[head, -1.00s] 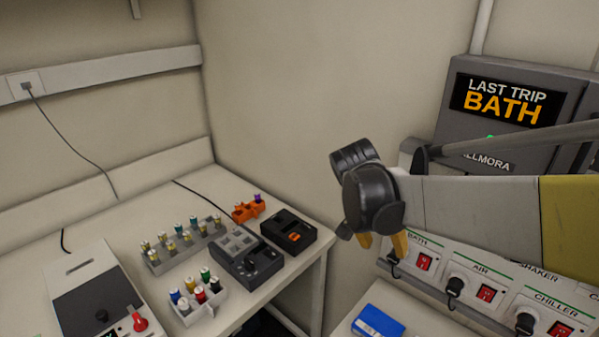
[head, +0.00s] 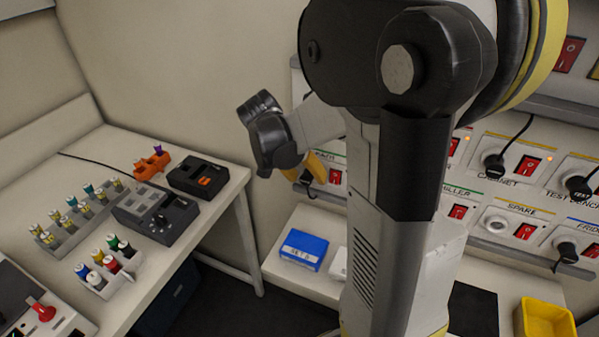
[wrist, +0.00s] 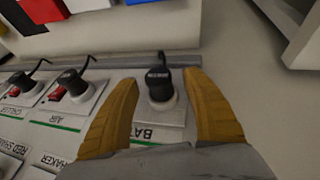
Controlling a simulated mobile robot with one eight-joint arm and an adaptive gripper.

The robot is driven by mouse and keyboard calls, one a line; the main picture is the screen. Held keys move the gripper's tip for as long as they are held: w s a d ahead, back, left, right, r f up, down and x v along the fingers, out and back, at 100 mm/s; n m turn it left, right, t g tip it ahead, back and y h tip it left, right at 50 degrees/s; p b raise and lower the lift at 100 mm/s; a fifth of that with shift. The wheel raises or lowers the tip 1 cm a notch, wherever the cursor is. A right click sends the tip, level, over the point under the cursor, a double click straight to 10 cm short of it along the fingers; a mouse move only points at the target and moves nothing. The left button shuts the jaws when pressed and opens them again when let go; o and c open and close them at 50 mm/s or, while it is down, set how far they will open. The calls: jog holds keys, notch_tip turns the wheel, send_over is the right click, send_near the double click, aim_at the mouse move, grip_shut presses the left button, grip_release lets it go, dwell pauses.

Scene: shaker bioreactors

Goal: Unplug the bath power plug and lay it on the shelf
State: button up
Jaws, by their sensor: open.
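The bath power plug (wrist: 160,85) is black and sits in its round socket under the BATH label, its cord running off toward the top of the wrist view. My gripper (wrist: 160,77) is open, with one yellow finger on each side of the plug and visible gaps between. In the head view my gripper (head: 318,166) is at the left end of the socket panel, beside the bath plug (head: 306,178), which is partly hidden. The white shelf (head: 283,268) lies below the panel, partly hidden by my arm.
A blue box (head: 303,250) stands on the shelf, with a yellow bin (head: 543,318) further right. Other plugs, such as the cabinet plug (head: 493,163), sit in the panel. A bench (head: 215,225) with vial racks stands at left. Bare shelf shows around the blue box.

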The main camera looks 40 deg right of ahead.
grip_shut()
jog(key=shift+a, duration=0.1)
dwell(0.3)
jog(key=shift+s+a, duration=0.25)
jog(key=shift+a, duration=0.2)
jog(key=shift+s+a, duration=0.1)
jog(key=shift+a, duration=0.1)
jog(key=shift+s+a, duration=0.15)
jog(key=shift+a, duration=0.25)
jog(key=shift+s+a+p, duration=0.15)
jog(key=shift+s+a, duration=0.15)
jog(key=shift+a, duration=0.4)
jog(key=shift+s+a+p, duration=0.15)
jog(key=shift+s+a, duration=0.15)
jog(key=shift+a, duration=0.4)
